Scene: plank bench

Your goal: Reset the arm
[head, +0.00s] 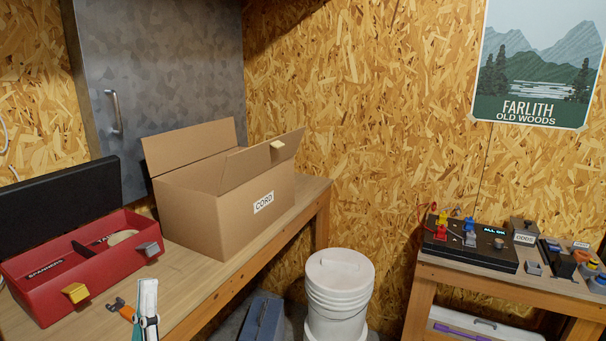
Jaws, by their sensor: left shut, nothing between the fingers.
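My left gripper (147,300) shows at the bottom edge, left of centre, in the head view. It is shut and empty, with its pale fingers together. It appears in front of the bench (190,285) edge, and I cannot tell its height above the planks. The rest of that arm is out of the picture. My right gripper is not in view.
A red toolbox (40,305) and an open cardboard box labelled CORD (225,215) stand on the bench. An orange-handled item (122,308) lies close beside the gripper. A lidded white bucket (339,290) stands right of the bench. A second bench (440,272) holds several small items.

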